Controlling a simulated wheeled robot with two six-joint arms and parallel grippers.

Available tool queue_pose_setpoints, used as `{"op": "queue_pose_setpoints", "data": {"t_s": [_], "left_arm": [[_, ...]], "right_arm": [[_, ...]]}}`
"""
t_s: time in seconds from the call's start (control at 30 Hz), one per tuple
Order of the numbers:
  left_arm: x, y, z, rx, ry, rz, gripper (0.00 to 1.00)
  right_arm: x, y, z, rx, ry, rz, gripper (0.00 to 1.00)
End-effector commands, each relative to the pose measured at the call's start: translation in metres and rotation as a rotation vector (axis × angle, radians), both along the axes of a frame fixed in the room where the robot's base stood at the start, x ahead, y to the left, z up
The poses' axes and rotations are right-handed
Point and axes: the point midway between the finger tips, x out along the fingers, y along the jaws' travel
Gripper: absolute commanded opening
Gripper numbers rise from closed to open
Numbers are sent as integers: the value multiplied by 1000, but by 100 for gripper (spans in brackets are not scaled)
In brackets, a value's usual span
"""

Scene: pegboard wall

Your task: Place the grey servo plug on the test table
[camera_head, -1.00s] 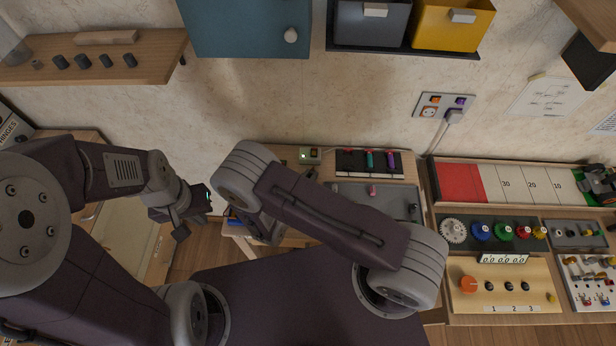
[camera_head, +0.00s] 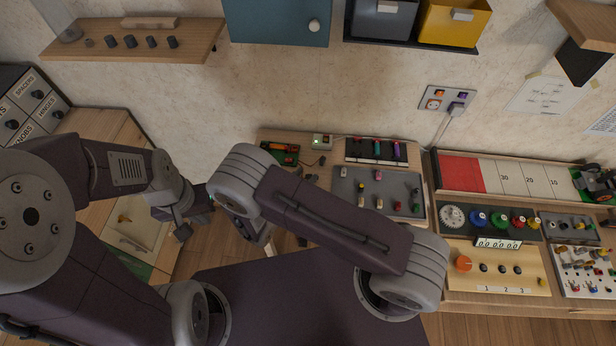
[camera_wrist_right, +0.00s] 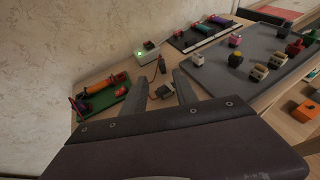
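A small grey plug (camera_wrist_right: 163,91) with a dark cable lies on the wooden test table (camera_wrist_right: 95,72) in the right wrist view. I cannot tell for certain that it is the servo plug. My right gripper (camera_wrist_right: 160,95) is open, its two dark fingers apart, with the plug showing between them and no visible grip on it. In the head view the test table (camera_head: 285,136) is partly behind my right arm, and the right fingertips are hidden. My left gripper (camera_head: 190,212) is at the left, away from this table; its finger opening is unclear.
A black connector (camera_wrist_right: 161,66) lies near a box with a green light (camera_wrist_right: 147,52). A green board (camera_wrist_right: 103,96) is at the left; a grey panel (camera_wrist_right: 232,82) with several small parts is at the right. A dial panel (camera_head: 530,279) stands further right.

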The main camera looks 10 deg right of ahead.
Motion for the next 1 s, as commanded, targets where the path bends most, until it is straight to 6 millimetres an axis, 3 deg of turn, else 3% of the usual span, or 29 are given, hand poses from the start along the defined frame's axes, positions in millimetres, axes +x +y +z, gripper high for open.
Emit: {"op": "queue_pose_setpoints", "data": {"t_s": [0.27,0.37,0.43,0.53,0.63,0.73,0.87,1.0], "left_arm": [[0,0,2,0,-1,0,0],[0,0,2,0,-1,0,0],[0,0,2,0,0,0,0],[0,0,2,0,0,0,0],[0,0,2,0,0,0,0],[0,0,2,0,-1,0,0],[0,0,2,0,-1,0,0],[0,0,2,0,-1,0,0]], "right_arm": [[-2,-7,8,19,1,-51,35],[-18,-47,26,128,8,-297,35],[-48,-85,42,280,5,-593,35],[-101,-111,61,580,-47,-1063,35],[-134,-105,78,916,-169,-1480,35],[-138,-94,96,1216,-334,-1779,35],[-130,-90,115,1462,-509,-1978,35],[-126,-90,121,1538,-570,-2033,35]]}}
